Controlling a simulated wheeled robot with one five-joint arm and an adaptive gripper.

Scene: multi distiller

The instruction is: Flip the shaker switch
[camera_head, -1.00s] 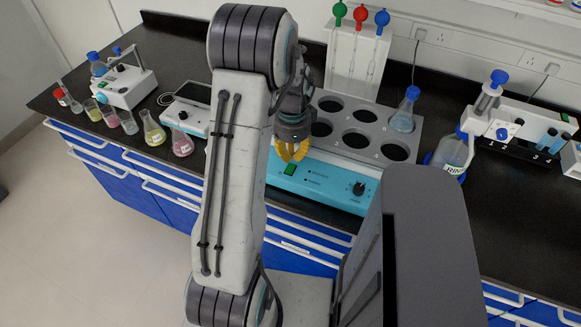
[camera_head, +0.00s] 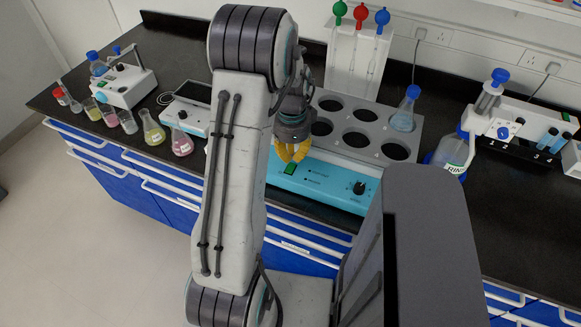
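The shaker (camera_head: 328,186) has a grey top with several round holes and a light-blue front panel. Its small green switch (camera_head: 290,168) sits at the left of the panel, and a black knob (camera_head: 359,187) sits at the right. My gripper (camera_head: 289,158) points down with its yellow fingers just above and behind the switch. The fingertips look very close to the switch, but I cannot tell if they touch it. My arm hides the shaker's left end. The fingers look close together, and whether they are fully shut is unclear.
A blue-capped flask (camera_head: 403,116) stands in the shaker's right rear hole. A rack with coloured bulbs (camera_head: 356,55) stands behind. Several flasks, including a yellow one (camera_head: 152,128), line the bench at left. A blue-capped bottle (camera_head: 450,152) stands right.

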